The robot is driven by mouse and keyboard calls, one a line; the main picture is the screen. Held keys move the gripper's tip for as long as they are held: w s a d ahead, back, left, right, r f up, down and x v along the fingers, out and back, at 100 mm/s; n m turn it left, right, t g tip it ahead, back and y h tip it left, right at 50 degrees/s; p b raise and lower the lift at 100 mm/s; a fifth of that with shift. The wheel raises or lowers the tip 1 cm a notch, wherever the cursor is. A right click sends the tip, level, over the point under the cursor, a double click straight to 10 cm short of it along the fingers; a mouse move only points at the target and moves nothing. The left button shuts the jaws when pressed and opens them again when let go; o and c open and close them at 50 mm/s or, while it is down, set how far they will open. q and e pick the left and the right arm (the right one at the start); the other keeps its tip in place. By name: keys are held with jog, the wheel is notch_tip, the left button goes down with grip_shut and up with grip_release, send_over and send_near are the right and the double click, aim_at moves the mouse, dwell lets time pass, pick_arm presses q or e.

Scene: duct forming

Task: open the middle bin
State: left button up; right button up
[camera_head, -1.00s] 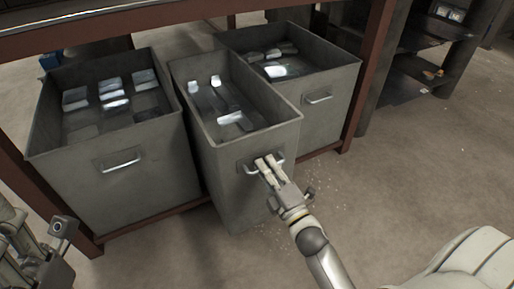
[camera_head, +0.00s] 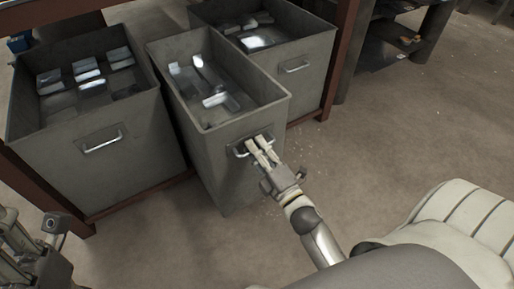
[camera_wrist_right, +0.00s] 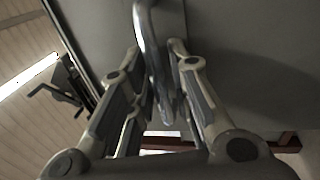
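The middle bin (camera_head: 229,161) is a grey open-topped metal box with several pale metal pieces inside. It stands out in front of the bins on both sides. Its front has a metal handle (camera_wrist_right: 152,60). My right gripper (camera_head: 255,147) is at this handle. In the right wrist view the fingers (camera_wrist_right: 158,75) lie on both sides of the handle bar, close against it. Part of my left arm (camera_head: 40,250) shows at the lower left edge; its fingers cannot be made out clearly.
A left bin (camera_head: 125,165) and a right bin (camera_head: 313,82) stand beside the middle one, each holding metal pieces, under a red-brown rack frame (camera_head: 345,50). Dark shelves (camera_head: 392,45) stand at the upper right. The floor (camera_head: 400,140) in front and to the right is clear.

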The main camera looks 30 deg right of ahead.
jog(key=shift+o, duration=0.7)
jog(key=s+f, duration=0.2)
jog(key=s, duration=0.9)
jog(key=shift+s+d, duration=0.2)
jog(key=shift+s, duration=0.2)
jog(key=shift+f, duration=0.1)
